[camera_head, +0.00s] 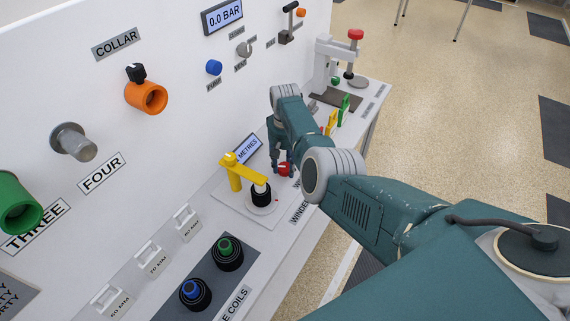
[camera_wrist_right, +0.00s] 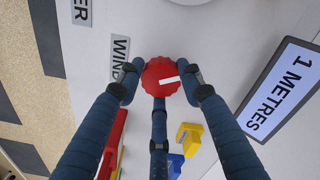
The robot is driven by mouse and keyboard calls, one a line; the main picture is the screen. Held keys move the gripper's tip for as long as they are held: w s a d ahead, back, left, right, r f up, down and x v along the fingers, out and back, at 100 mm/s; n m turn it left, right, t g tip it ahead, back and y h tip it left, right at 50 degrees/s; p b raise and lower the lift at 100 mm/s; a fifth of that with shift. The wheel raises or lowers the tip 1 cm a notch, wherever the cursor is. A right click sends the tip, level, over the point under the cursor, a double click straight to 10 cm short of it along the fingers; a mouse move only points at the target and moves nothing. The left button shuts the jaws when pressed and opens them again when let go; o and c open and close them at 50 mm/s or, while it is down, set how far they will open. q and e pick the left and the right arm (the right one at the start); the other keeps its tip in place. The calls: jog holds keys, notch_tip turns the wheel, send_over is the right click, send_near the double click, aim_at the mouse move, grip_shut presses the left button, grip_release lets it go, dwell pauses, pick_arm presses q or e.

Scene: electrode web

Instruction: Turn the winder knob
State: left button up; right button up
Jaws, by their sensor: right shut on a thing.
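The winder knob is a red scalloped knob (camera_wrist_right: 161,75) with a white mark on its face, pointing right in the right wrist view. It also shows in the head view (camera_head: 285,169), partly covered by my gripper. My right gripper (camera_wrist_right: 158,84) is shut on the knob, with its blue fingers around the rim. A label starting "WIND" (camera_wrist_right: 120,58) lies beside it, partly hidden by a finger. A display (camera_wrist_right: 283,88) reads "1 METRES". My left gripper is in neither view.
A yellow arm (camera_head: 240,168) over a black and white spool (camera_head: 261,195) stands left of the knob. Yellow and green pieces (camera_head: 344,106) and a press with a red top (camera_head: 355,35) stand further back. Blue and green coils (camera_head: 227,250) sit in front. The wall panel rises at the left.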

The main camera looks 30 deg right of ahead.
aim_at(283, 168)
jog(key=m, duration=0.4)
jog(key=shift+s+a+f, duration=0.2)
jog(key=shift+s+f, duration=0.1)
jog(key=shift+s, duration=0.05)
jog(key=shift+a+m, duration=0.15)
jog(key=shift+m, duration=1.55)
jog(key=shift+a, duration=0.1)
jog(key=o, duration=1.1)
jog(key=shift+w+r, duration=0.15)
jog(key=shift+r, duration=0.05)
jog(key=shift+w+r, duration=0.15)
jog(key=shift+r, duration=0.25)
notch_tip(283, 168, up, 11)
jog(key=shift+r, duration=0.1)
